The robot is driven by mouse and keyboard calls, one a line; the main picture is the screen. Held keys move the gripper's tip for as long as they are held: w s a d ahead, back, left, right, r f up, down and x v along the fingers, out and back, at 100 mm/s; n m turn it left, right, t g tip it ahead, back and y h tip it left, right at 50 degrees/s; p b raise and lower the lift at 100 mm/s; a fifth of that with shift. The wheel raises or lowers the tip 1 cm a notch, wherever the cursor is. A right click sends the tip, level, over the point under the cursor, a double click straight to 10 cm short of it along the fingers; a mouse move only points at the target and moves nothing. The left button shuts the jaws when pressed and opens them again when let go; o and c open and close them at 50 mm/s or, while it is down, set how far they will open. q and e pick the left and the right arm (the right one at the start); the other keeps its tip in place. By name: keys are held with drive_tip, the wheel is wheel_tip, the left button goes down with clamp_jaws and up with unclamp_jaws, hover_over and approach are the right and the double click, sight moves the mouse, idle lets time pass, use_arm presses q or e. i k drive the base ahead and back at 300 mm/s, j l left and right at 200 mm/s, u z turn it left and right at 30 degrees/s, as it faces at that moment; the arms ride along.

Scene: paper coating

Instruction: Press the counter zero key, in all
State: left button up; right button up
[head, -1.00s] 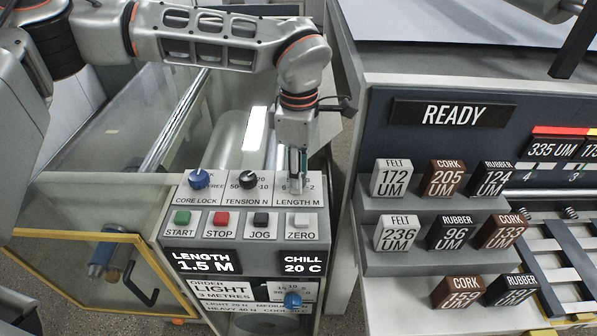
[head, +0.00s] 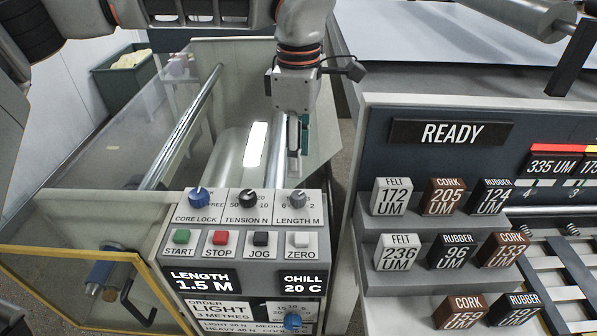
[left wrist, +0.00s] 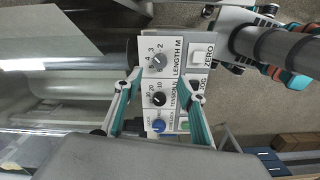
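The zero key (head: 301,239) is a white square key at the right end of the console's key row, labelled ZERO. It also shows in the left wrist view (left wrist: 199,53). The counter display (head: 204,283) below reads LENGTH 1.5 M. My left gripper (head: 295,160) is beyond and above the console's knobs, touching nothing visible. In the left wrist view its two teal-edged fingers (left wrist: 160,108) are spread apart with nothing between them, and the console's knobs show beyond. My right gripper is not seen in the head view.
The jog (head: 261,240), stop (head: 221,239) and start (head: 182,237) keys sit left of zero. The length knob (head: 297,199) is behind the zero key. A rack (head: 378,265) with labelled blocks stands to the right, across a narrow floor gap.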

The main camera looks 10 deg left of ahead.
sight(301, 239)
drive_tip(key=k, duration=1)
